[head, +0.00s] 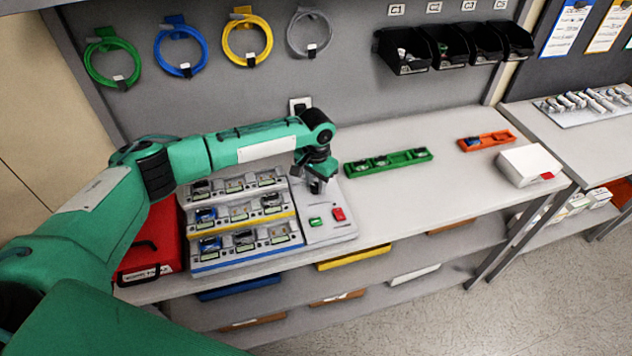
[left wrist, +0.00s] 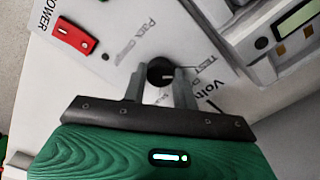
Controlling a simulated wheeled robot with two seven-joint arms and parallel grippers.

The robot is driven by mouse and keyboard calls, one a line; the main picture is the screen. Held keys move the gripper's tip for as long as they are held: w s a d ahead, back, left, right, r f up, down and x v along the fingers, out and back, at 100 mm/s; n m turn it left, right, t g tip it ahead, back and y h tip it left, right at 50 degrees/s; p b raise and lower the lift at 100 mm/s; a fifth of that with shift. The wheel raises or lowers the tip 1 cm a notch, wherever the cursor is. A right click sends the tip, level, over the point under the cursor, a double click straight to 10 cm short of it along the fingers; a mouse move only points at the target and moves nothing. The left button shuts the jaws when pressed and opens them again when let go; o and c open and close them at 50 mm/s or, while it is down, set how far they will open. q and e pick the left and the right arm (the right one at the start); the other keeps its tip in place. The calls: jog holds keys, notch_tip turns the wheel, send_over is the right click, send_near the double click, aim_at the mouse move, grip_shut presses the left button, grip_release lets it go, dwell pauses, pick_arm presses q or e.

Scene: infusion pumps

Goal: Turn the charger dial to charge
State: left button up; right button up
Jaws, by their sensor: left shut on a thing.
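The charger panel (head: 328,232) is a pale sloped plate at the right end of the battery racks. In the left wrist view, its black round dial (left wrist: 160,71) carries a small white mark, with printed labels around it, one reading "TEST". My left gripper (head: 316,188) reaches down onto the upper part of the panel. In the left wrist view, the fingers of my left gripper (left wrist: 159,85) stand on either side of the dial, shut on it. The dial is hidden by my gripper in the head view. My right gripper is not in view.
Green (head: 390,162) and orange (head: 487,141) trays and a white box (head: 529,165) lie to the right, with bare tabletop between.

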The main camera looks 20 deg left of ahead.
pick_arm(q)
jog(key=m+p, duration=0.1)
jog(key=m, duration=0.3)
jog(key=shift+p, duration=0.35)
jog(key=m, duration=0.2)
jog(key=shift+m, duration=0.4)
jog(key=shift+m+p, duration=0.4)
jog(key=shift+m, duration=0.5)
jog(key=o, duration=1)
jog(key=shift+c, duration=0.2)
jog(key=shift+r, duration=0.1)
